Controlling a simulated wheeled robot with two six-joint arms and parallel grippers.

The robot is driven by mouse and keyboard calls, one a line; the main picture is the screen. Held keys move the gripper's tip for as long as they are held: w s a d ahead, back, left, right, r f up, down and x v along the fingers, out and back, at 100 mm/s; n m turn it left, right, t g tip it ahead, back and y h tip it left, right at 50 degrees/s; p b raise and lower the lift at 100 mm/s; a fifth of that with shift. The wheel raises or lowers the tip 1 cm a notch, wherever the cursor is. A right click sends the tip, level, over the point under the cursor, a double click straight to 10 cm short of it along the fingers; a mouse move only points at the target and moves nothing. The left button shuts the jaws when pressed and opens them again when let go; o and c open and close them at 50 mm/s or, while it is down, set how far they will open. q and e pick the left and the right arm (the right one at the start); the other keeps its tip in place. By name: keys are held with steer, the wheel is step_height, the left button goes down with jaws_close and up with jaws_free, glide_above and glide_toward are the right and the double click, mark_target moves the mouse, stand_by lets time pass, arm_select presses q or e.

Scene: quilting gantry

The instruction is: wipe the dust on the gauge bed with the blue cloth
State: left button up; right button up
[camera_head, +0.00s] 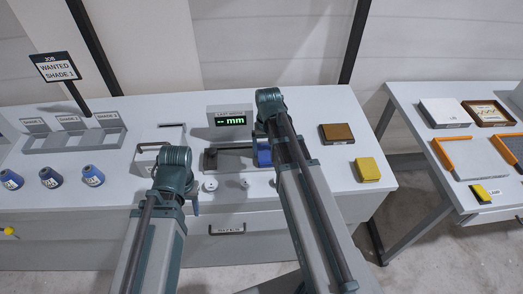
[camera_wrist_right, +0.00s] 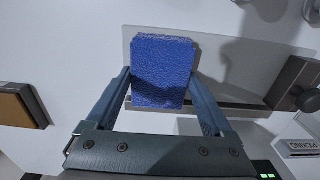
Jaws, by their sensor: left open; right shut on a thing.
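The blue cloth (camera_wrist_right: 162,72) is a thick textured pad between the fingers of my right gripper (camera_wrist_right: 161,88), which is shut on it. It also shows in the head view (camera_head: 264,155), beside my right arm. The gauge bed (camera_wrist_right: 225,60) is a pale plate with a dark rail along one side. The cloth is over or on this plate; contact is unclear. In the head view my right arm hides part of the bed (camera_head: 232,160). I cannot make out dust clearly. My left gripper (camera_head: 194,203) is open, near the table's front, its fingers largely hidden.
A display (camera_head: 230,118) reading "-- mm" stands behind the bed. A brown block (camera_head: 337,133) and yellow block (camera_head: 367,169) lie to the right. Blue spools (camera_head: 51,177) and a grey rack (camera_head: 75,138) are left. A side table (camera_head: 408,104) stands at far right.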

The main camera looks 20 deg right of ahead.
steer(key=shift+s+d, duration=0.15)
steer(key=shift+d, duration=0.55)
steer(key=shift+s+d, duration=0.25)
steer(key=shift+d, duration=0.55)
steer(key=shift+s+d, duration=0.25)
steer(key=shift+d, duration=0.5)
steer(key=shift+d, duration=0.15)
steer(key=shift+w+a, duration=0.25)
steer(key=shift+a, duration=0.65)
steer(key=shift+w+a, duration=0.25)
steer(key=shift+a, duration=0.65)
steer(key=shift+a, duration=0.1)
